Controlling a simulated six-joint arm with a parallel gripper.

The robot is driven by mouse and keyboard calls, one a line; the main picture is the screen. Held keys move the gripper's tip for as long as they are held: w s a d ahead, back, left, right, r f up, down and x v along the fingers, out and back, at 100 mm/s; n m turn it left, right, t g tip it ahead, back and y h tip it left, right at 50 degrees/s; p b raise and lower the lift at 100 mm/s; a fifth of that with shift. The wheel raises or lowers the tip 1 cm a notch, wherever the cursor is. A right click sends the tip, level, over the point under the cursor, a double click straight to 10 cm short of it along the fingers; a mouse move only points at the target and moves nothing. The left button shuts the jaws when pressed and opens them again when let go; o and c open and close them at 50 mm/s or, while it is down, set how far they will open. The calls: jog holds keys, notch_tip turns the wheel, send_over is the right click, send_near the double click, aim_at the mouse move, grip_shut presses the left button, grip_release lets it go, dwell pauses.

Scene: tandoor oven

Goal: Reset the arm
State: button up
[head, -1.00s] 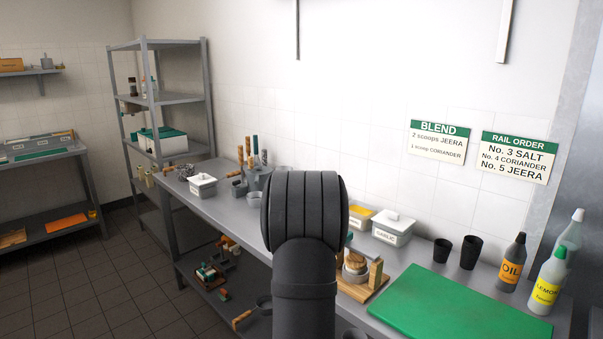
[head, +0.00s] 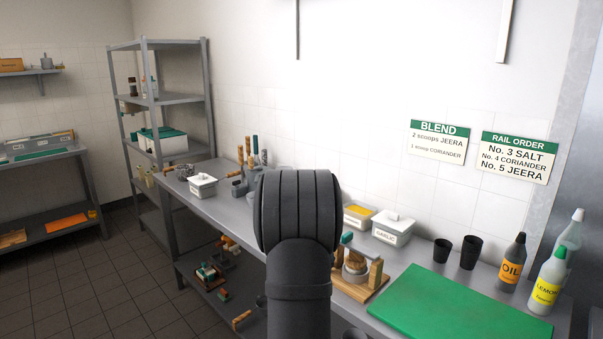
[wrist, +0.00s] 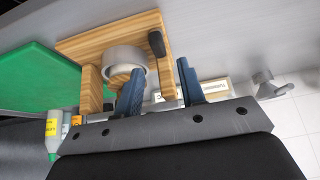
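My gripper shows in the wrist view (wrist: 160,84) as two blue fingers standing apart with nothing held between them. The wooden stand (wrist: 105,40) with a grey round cup (wrist: 124,60) lies beyond the fingers, and the left finger overlaps the cup in the picture. I cannot tell how far apart they are in depth. In the head view my dark arm fills the middle and hides my gripper. The wooden stand (head: 361,288) shows just right of my arm on the bench.
A green board (head: 450,312) lies on the bench at right, near two dark cups (head: 470,252), an oil bottle (head: 513,262) and a lemon bottle (head: 547,282). A garlic tub (head: 393,232) stands by the wall. A white lidded tub (head: 203,187) stands at left. A shelf rack (head: 170,98) stands beyond.

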jog(key=shift+s+a+r, duration=0.25)
jog(key=shift+s+r, duration=0.05)
jog(key=shift+r, duration=0.3)
